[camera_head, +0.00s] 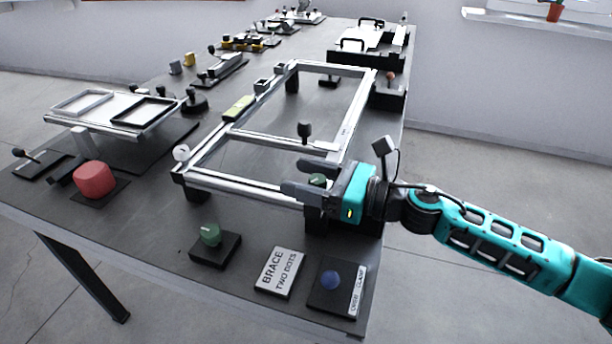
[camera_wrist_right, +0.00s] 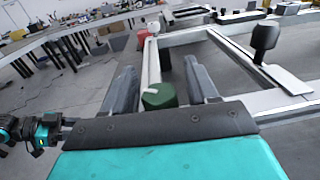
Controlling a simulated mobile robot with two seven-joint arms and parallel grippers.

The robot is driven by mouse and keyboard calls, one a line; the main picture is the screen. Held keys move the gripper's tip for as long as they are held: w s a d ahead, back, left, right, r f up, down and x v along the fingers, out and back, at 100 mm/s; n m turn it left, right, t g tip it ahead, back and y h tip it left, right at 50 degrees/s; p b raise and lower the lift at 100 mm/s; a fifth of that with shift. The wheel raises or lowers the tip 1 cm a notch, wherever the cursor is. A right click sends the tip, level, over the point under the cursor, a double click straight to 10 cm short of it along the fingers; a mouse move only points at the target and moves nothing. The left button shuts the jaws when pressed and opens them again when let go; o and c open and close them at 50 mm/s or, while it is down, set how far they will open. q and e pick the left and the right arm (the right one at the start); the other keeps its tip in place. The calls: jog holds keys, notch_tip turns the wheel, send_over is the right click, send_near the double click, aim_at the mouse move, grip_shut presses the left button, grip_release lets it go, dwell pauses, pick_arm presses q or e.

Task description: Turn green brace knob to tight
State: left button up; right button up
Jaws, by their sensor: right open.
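A green knob (camera_head: 318,180) sits at the near right corner of the metal frame (camera_head: 240,187). My right gripper (camera_head: 297,177) is open around it, with one finger on each side. In the right wrist view the green knob (camera_wrist_right: 160,97) has a pale mark on top and shows between the two spread fingers (camera_wrist_right: 160,90); I cannot tell whether either finger touches it. A second green knob (camera_head: 210,234) stands on a black base (camera_head: 215,251) near the table's front edge, apart from the gripper.
A black knob (camera_head: 304,130) stands up at the frame's crossbar. A red block (camera_head: 94,179) is at the left.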

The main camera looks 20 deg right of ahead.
jog(key=shift+c, duration=0.4)
jog(key=c, duration=0.9)
jog(key=shift+o, duration=0.2)
jog(key=shift+r+m+t+h+p, duration=0.1)
jog(key=shift+m+t+h+p, duration=0.2)
jog(key=shift+m+t+p, duration=0.15)
jog(key=m+t+h+p, duration=0.2)
jog(key=h, duration=0.1)
jog(key=shift+w+d+r+m+t+p, duration=0.15)
jog(key=shift+m+t+p, duration=0.1)
jog(key=shift+t+p, duration=0.15)
jog(key=shift+w+d+m+t+h+p, duration=0.15)
jog(key=shift+m+t+h+p, duration=0.6)
jog(key=shift+h, duration=0.45)
pick_arm(q)
jog(key=shift+s+a+r+y+p, duration=0.2)
jog(key=shift+s+a+r, duration=0.1)
jog(key=shift+a+r, duration=0.35)
jog(key=shift+s+a+r+y+p, duration=0.2)
jog(key=shift+s+a+r, duration=0.1)
jog(key=shift+a+r, duration=0.35)
pick_arm(e)
jog(key=shift+d+f+m+h, duration=0.1)
jog(key=shift+f+m+h, duration=0.1)
jog(key=shift+m+h, duration=0.45)
